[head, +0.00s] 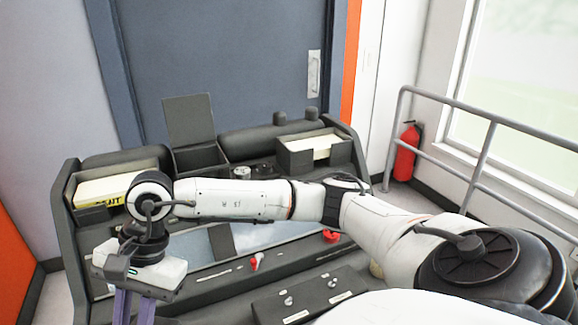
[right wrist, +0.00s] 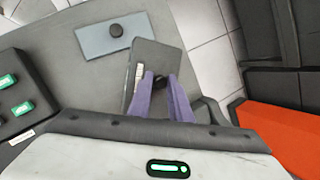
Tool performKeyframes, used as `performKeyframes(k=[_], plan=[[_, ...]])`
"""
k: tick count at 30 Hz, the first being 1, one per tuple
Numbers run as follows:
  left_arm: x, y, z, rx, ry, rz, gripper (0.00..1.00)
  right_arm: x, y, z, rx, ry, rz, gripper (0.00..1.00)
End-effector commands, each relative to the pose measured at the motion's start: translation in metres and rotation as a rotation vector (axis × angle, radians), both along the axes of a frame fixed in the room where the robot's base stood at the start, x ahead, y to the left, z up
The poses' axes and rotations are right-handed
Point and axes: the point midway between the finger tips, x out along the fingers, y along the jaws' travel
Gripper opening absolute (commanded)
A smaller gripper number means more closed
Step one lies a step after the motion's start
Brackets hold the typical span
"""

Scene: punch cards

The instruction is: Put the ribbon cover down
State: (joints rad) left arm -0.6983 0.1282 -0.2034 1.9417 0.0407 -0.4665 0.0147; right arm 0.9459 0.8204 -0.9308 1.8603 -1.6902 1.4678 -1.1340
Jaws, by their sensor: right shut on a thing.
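My right arm reaches across the machine to the left in the head view. Its gripper (right wrist: 160,78) with purple fingers points down at the lower left, and the fingers also show in the head view (head: 133,305). In the right wrist view the fingers are shut on the black knob of a dark grey plate, seemingly the ribbon cover (right wrist: 152,55), which has a pale label. The cover lies over a grey surface; I cannot tell whether it touches it. In the head view the cover is hidden or out of frame. My left gripper is not in view.
A blue-grey plate (right wrist: 90,42) with a black knob lies beside the cover. Green buttons (right wrist: 8,82) sit on a dark panel at left. The machine (head: 68,215) has an open-lidded box (head: 188,120), two card trays and red levers. A railing (head: 440,100) stands at right.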

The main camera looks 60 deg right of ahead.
Motion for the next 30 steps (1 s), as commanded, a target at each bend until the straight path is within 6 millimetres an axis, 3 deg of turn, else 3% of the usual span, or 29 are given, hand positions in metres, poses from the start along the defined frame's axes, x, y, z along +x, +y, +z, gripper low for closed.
performKeyframes(k=[3, 9, 18, 30], plan=[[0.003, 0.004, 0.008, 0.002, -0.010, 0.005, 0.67, 0.015, 0.004, 0.012, 0.014, -0.055, -0.242, 0.00], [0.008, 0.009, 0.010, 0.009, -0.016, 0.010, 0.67, 0.034, 0.000, 0.025, 0.011, -0.114, -0.501, 0.00], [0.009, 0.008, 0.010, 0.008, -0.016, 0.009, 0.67, 0.039, -0.003, 0.027, 0.005, -0.129, -0.576, 0.00], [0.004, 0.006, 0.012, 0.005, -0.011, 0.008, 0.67, 0.039, -0.003, -0.032, 0.004, -0.125, -0.574, 0.00]])
